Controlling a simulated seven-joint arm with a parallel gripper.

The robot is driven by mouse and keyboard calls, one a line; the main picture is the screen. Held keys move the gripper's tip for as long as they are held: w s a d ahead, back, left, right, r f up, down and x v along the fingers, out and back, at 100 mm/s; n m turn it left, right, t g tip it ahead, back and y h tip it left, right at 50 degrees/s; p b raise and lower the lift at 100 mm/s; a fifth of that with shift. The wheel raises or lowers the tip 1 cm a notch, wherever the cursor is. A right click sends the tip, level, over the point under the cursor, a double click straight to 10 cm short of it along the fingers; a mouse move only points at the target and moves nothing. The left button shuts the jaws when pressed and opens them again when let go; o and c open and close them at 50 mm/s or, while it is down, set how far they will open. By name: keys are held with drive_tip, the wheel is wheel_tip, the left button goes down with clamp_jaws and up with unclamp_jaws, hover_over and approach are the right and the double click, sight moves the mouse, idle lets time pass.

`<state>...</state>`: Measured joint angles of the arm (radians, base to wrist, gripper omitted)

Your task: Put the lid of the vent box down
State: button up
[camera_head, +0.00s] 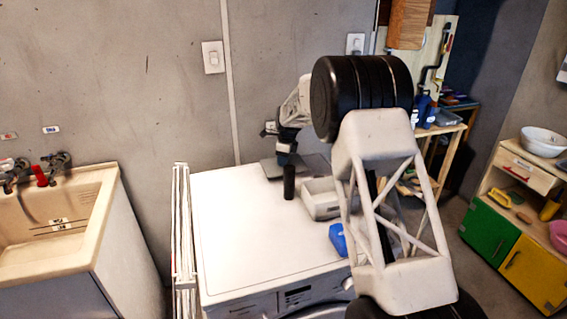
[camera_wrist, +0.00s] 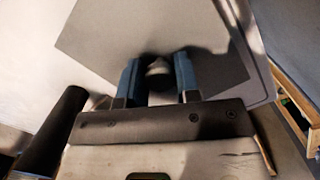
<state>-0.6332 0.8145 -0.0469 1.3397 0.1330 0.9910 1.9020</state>
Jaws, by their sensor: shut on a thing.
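The lid is a flat dark grey plate (camera_head: 271,169) with a small knob, at the back of the white machine top. In the wrist view the lid (camera_wrist: 110,32) spreads out beyond my fingers. My gripper (camera_head: 284,150) is above it, and in the wrist view my gripper (camera_wrist: 158,72) has its two blue fingers on either side of the knob, shut on it. I cannot tell whether the lid touches the surface below. A pale grey open box (camera_head: 320,204), likely the vent box, stands right of the lid, partly hidden behind my arm.
A black cylinder (camera_head: 289,182) stands upright close in front of my gripper; it also shows in the wrist view (camera_wrist: 52,130). A blue item (camera_head: 338,240) lies near the front right of the white washing machine (camera_head: 245,235). Its left and middle top is clear. A sink (camera_head: 50,230) is at left.

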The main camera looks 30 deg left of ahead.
drive_tip(key=shift+f, duration=0.7)
drive_tip(key=shift+f, duration=0.1)
drive_tip(key=o, duration=0.9)
drive_tip(key=shift+w+d+r, duration=0.1)
drive_tip(key=shift+d+r, duration=0.15)
drive_tip(key=shift+r, duration=1.75)
drive_tip(key=shift+w+d+r, duration=0.1)
drive_tip(key=shift+d+r, duration=0.1)
drive_tip(key=shift+r, duration=1.85)
drive_tip(key=shift+d+r, duration=0.25)
drive_tip(key=shift+r, duration=1.75)
